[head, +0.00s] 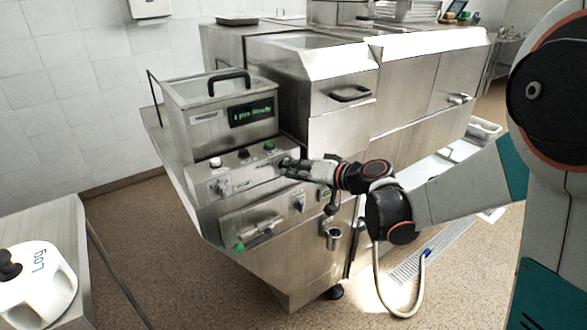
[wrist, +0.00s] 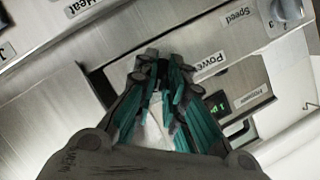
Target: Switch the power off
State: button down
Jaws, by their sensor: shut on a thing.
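The steel machine's control panel (head: 245,176) is at the centre of the head view. My gripper (head: 287,163) is at the right end of its upper strip. In the wrist view, the teal-lined fingers of my gripper (wrist: 164,62) converge right beside the "Power" label (wrist: 210,63). They are shut on the power switch, which the fingertips hide, so its position cannot be read. A small green-lit display (wrist: 217,103) shows to the right of the fingers. The machine's upper display (head: 251,112) is lit with green text.
A knob (head: 220,187) is at the panel's left, another (head: 298,203) below my gripper. A lidded steel tank (head: 218,90) stands above the panel. Floor between bench and machine is clear.

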jog(key=n+h, duration=0.1)
jog(key=n+p, duration=0.1)
jog(key=shift+s+a+r+n+t+h, duration=0.1)
jog(key=shift+a+n+t+h, duration=0.05)
jog(key=shift+n+t+h, duration=0.2)
jog(key=shift+s+a+n+t+h+b, duration=0.15)
jog(key=shift+n+t+h, duration=0.55)
jog(key=shift+n, duration=0.8)
jog(key=shift+a+n+t+h+b, duration=0.15)
jog(key=shift+n+t+h, duration=0.55)
jog(key=shift+n, duration=0.75)
jog(key=shift+s+n+t+h+b, duration=0.1)
jog(key=shift+n+t+h+b, duration=0.25)
jog(key=shift+n+h, duration=0.9)
jog(key=shift+n+y, duration=0.3)
jog(key=shift+n, duration=0.05)
jog(key=c, duration=1.7)
grip_release()
jog(key=shift+t, duration=0.3)
jog(key=shift+o, duration=0.2)
jog(key=shift+w, duration=0.1)
